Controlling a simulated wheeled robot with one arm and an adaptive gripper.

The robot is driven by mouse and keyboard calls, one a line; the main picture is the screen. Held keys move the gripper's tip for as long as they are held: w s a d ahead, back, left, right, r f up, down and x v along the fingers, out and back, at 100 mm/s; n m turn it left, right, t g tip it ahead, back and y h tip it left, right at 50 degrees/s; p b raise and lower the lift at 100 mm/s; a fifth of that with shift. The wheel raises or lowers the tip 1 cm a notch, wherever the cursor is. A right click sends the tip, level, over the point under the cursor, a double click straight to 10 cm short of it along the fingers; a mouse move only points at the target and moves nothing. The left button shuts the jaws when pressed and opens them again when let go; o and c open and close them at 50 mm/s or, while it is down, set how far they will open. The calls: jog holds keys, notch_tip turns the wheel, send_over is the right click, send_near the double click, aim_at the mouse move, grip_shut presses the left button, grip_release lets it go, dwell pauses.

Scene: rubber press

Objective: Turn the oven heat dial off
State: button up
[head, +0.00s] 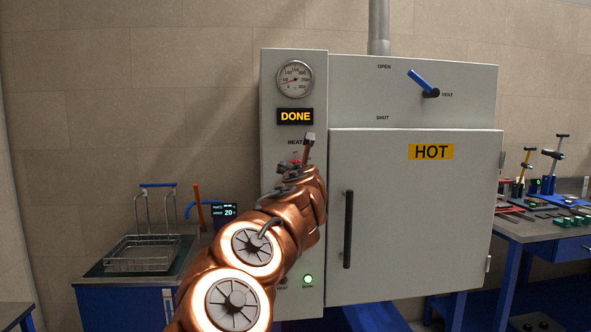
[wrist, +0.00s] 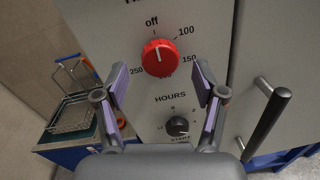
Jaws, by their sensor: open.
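The red heat dial (wrist: 160,58) is on the oven's grey front panel, with marks off, 100, 150 and 250 around it. Its white line runs nearly upright, toward off; I cannot tell its exact setting. My gripper (wrist: 160,84) is open and empty, with purple-padded fingers left and right of the dial's lower side, apart from it. In the head view my gripper (head: 303,156) is in front of the panel and mostly hides the dial. The oven (head: 415,210) has a shut door marked HOT and a display reading DONE.
The hours knob (wrist: 178,126) is below the dial. The black door handle (head: 348,229) stands out to the right. A vent lever (head: 424,84) is above the door. A wire basket (head: 140,253) is on the left bench, and tools are on the right bench (head: 540,228).

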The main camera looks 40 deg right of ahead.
jog(key=v, duration=0.9)
dwell(0.8)
